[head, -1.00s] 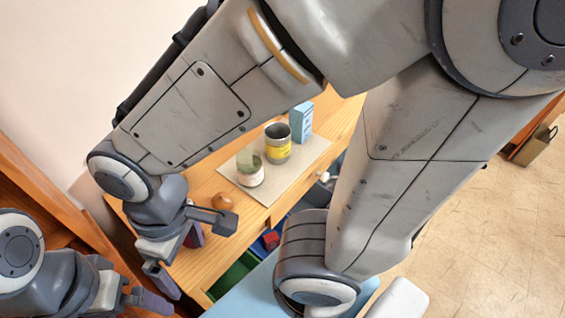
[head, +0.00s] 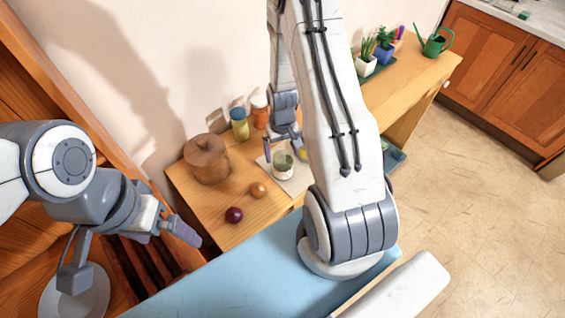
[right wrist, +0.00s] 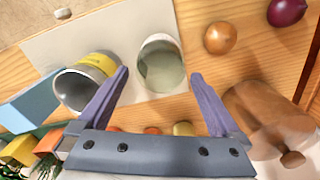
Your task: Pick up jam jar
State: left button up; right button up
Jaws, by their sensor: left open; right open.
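A squat jar with a pale label and a grey-green top, likely the jam jar (head: 283,166), stands on a beige mat (head: 297,184). In the right wrist view this jar (right wrist: 161,64) is ahead of and between the fingers of my right gripper (right wrist: 159,80), which is open and empty. In the head view my right gripper (head: 283,146) is just behind the jar, partly hidden by my own arm. My left gripper (head: 166,232) is open and empty at the left, away from the jar.
A yellow-labelled tin (right wrist: 88,80) stands close beside the jar, with a blue box (right wrist: 30,100) beyond. A brown lidded pot (head: 207,160), an onion (head: 258,190) and a dark red onion (head: 234,215) are nearby. Yellow (head: 240,126) and orange (head: 260,112) jars stand by the wall.

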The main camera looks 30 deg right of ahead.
aim_at(282, 159)
notch_tip(282, 159, down, 2)
jog(key=shift+f, duration=0.2)
jog(key=shift+s+a+f+p, duration=0.1)
jog(key=shift+f+p, duration=0.3)
jog(key=shift+p, duration=0.3)
notch_tip(282, 159, down, 5)
jog(key=shift+s+r+b, duration=0.1)
jog(key=shift+r+b, duration=0.1)
jog(key=shift+b, duration=0.7)
jog(key=shift+r, duration=0.1)
jog(key=shift+c, duration=0.3)
jog(key=c, duration=1.3)
jog(key=shift+c, duration=0.2)
jog(key=shift+r, duration=0.1)
